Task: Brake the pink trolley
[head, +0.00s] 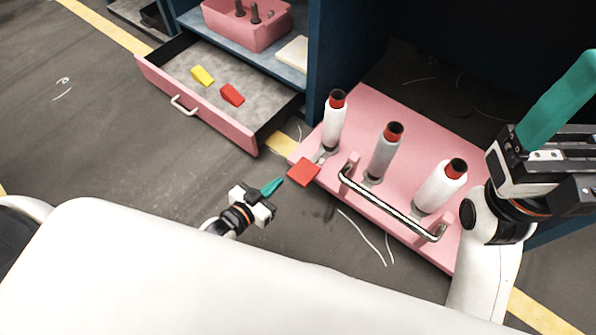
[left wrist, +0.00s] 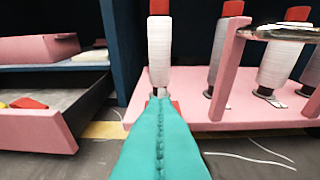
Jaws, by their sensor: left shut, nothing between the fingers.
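The pink trolley (head: 400,235) stands on the floor at the right of the head view and carries white and grey bobbins with red tops. It also shows in the left wrist view (left wrist: 270,110). A red pedal (head: 304,172) sticks out at its near left corner. My left gripper (head: 279,182) is shut and empty, its teal fingertips just left of the pedal; contact cannot be told. In the left wrist view the fingers (left wrist: 160,105) hide most of the pedal. My right gripper (head: 583,70) is raised at the right edge; its jaw gap does not show.
An open pink drawer (head: 205,125) holds a yellow wedge (head: 202,76) and a red wedge (head: 232,94). A pink bin (head: 245,35) sits on the shelf above. A metal handle bar (head: 385,205) runs along the trolley's near side. The floor left of my left gripper is clear.

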